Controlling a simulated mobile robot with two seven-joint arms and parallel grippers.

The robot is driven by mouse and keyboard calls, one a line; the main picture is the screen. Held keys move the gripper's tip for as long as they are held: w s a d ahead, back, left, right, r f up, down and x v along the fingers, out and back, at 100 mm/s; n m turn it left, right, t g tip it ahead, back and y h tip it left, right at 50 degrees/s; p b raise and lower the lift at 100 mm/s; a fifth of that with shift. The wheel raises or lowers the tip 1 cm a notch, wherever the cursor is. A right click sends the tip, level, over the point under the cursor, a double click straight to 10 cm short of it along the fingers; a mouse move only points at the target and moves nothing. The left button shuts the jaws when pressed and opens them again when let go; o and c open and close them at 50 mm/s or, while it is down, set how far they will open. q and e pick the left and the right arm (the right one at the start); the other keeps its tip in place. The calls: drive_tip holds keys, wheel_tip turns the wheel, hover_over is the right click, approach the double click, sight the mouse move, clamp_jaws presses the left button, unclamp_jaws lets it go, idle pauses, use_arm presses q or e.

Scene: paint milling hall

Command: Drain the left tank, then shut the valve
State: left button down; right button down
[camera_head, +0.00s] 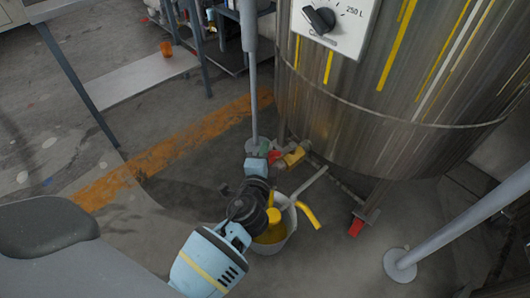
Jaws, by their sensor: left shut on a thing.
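The steel tank (390,95) fills the upper right, streaked with yellow and white paint. A dial plate (350,12) marked 250 L with a black knob (319,20) is on its side. Low on the tank is a valve with a yellow body (293,155) and a red part (274,157). My left gripper (263,157) is at the valve, shut on what looks like its handle; the fingers hide the grip. Below, a pale bucket (290,232) holds yellow paint (272,234). My wrist partly covers the bucket, and I cannot tell whether paint is flowing. My right gripper is out of view.
A bent yellow piece (308,213) is at the bucket's right side. A grey post (251,80) stands behind my gripper. A red-footed tank leg (357,226) and a slanted grey pole (450,232) are to the right. An orange floor line (165,155) crosses open floor on the left.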

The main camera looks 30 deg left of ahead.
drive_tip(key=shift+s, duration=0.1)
use_arm(q)
drive_tip(key=c, duration=1.3)
unclamp_jaws()
drive_tip(key=shift+c, duration=0.2)
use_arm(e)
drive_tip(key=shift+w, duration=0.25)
use_arm(q)
drive_tip(key=shift+s+d, duration=0.15)
drive_tip(key=shift+s, duration=0.1)
drive_tip(key=v, duration=0.7)
drive_tip(key=shift+p, duration=0.45)
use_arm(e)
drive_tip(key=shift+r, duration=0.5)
use_arm(q)
drive_tip(key=shift+s, duration=0.15)
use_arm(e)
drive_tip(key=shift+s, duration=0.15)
